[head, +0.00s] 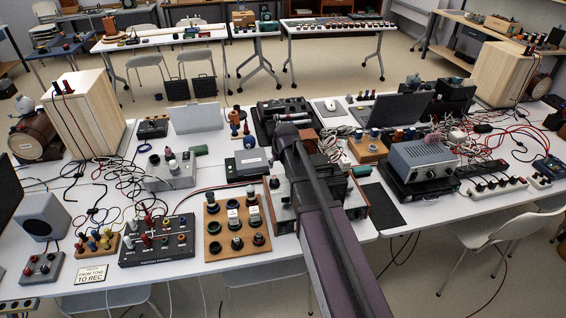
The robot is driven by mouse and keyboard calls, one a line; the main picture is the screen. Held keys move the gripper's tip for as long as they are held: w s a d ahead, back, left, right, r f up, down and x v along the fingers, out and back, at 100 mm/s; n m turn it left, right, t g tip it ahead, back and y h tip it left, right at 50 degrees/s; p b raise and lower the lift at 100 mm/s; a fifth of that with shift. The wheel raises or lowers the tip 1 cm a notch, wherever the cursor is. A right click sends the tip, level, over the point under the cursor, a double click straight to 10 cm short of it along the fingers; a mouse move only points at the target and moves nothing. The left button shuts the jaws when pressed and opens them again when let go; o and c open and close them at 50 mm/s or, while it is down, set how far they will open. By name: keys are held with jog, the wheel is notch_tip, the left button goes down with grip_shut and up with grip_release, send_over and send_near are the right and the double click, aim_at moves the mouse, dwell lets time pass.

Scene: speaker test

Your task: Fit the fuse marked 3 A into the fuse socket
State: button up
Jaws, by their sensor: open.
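A wooden board (222,200) lies at the front of the white table, left of my arm. Several black round fittings and small pale-topped pieces stand on it. They look like fuse holders and fuses, but their markings are too small to read. I cannot tell which piece is the 3 A fuse or which fitting is the fuse socket. My arm reaches from the bottom edge up over the table, right of the board. My gripper cannot be made out; the arm hides the area around its end.
A black panel with knobs (157,242) stands left of the board, with a printed card (92,274) near the front edge. Loose cables cover the table at left and right. A grey amplifier (425,158) stands at right.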

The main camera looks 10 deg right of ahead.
dwell(0.3)
jog(key=s+f+m+g, duration=0.1)
jog(key=s+g, duration=0.3)
jog(key=s, duration=2)
jog(key=shift+d+f+m+g+h, duration=0.2)
jog(key=shift+d+m+g+h, duration=0.1)
jog(key=shift+d+m+h, duration=0.1)
jog(key=shift+c, duration=0.2)
dwell(0.4)
